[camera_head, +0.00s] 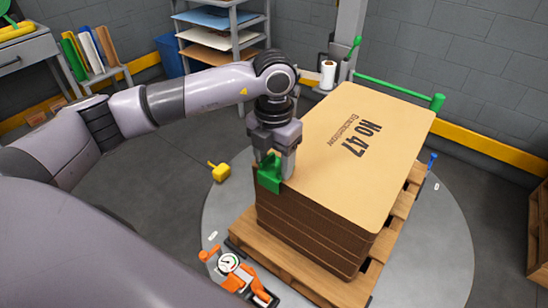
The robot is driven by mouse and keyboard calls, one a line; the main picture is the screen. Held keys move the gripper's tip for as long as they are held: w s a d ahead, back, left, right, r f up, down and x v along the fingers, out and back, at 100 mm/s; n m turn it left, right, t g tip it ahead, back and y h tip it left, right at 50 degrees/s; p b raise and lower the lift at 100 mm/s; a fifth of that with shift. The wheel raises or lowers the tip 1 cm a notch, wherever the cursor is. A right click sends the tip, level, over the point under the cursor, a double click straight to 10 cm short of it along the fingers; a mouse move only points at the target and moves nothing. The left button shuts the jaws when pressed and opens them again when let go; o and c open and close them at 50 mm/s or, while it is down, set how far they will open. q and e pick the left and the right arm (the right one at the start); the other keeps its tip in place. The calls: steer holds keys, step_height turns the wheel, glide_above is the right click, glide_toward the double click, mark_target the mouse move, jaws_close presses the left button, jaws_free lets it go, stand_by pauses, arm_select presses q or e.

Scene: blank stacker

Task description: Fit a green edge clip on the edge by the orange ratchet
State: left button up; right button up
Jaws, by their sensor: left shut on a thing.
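My left gripper (274,160) points down at the near left corner of the stack of brown cardboard blanks (310,232). It is shut on a green edge clip (269,174), which sits at the stack's top left edge. I cannot tell whether the clip is fully seated or only touching the edge. The orange ratchet (250,290) with a round gauge lies at the front, below the stack's near left side. My right gripper is not in view.
The stack rests on a wooden pallet (283,274) on a round grey turntable (440,262). A yellow mallet (219,172) lies on the floor left of the stack. A green bar (398,90) runs behind the stack. A blue handle (433,160) stands at the right.

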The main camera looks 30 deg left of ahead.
arm_select(q)
steer(key=shift+f, duration=0.25)
stand_by(0.4)
steer(key=o, duration=1.1)
steer(key=shift+c, duration=0.2)
